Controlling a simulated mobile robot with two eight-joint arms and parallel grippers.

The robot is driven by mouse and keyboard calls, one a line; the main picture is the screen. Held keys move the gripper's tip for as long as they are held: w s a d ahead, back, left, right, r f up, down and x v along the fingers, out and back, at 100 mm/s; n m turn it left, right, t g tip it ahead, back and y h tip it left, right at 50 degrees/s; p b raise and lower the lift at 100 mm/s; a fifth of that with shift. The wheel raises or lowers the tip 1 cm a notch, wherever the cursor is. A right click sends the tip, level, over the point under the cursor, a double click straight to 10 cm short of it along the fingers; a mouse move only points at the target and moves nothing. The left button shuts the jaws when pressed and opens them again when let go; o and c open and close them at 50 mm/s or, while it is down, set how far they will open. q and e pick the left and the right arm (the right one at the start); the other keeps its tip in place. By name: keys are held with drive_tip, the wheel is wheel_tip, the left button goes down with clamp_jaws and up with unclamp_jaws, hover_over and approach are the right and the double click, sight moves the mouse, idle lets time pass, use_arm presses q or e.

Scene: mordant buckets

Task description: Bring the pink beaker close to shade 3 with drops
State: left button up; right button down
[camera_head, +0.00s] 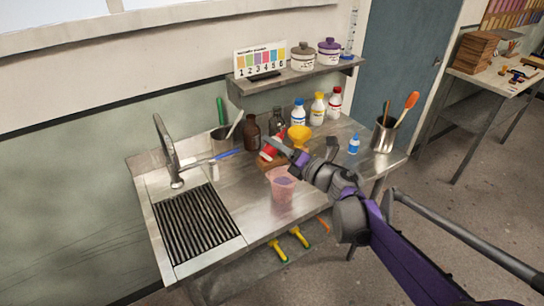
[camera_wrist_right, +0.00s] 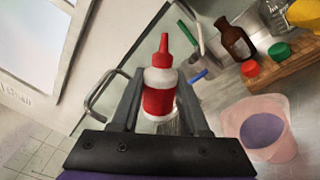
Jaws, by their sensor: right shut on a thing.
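The pink beaker (camera_head: 282,190) stands on the steel counter and holds purple liquid; it also shows at the right of the right wrist view (camera_wrist_right: 246,122). My right gripper (camera_head: 284,149) is shut on a red-and-white dropper bottle (camera_wrist_right: 159,88) with a red pointed cap. The shade card (camera_head: 261,61), with numbered colour patches, stands on the wall shelf. My left gripper is not in view.
A wooden rack (camera_wrist_right: 283,68) with red-capped and green-capped bottles lies behind the beaker. A brown bottle (camera_head: 252,133), a yellow funnel (camera_head: 299,134) and several bottles stand at the back. The sink tap (camera_head: 167,150) and drain grate (camera_head: 196,222) are left.

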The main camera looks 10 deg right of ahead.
sight(276, 137)
drive_tip(key=shift+r+n, duration=0.25)
drive_tip(key=shift+n, duration=0.35)
wheel_tip(276, 137, up, 3)
drive_tip(key=n+p, duration=0.4)
drive_tip(key=n, duration=0.3)
drive_tip(key=shift+w+n, duration=0.1)
drive_tip(key=shift+n, duration=0.6)
drive_tip(key=shift+f, duration=0.15)
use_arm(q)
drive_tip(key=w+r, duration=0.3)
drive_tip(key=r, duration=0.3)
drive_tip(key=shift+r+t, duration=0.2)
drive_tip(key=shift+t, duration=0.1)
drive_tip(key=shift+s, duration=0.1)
use_arm(e)
drive_tip(key=shift+s, duration=0.3)
drive_tip(key=shift+w+f, duration=0.1)
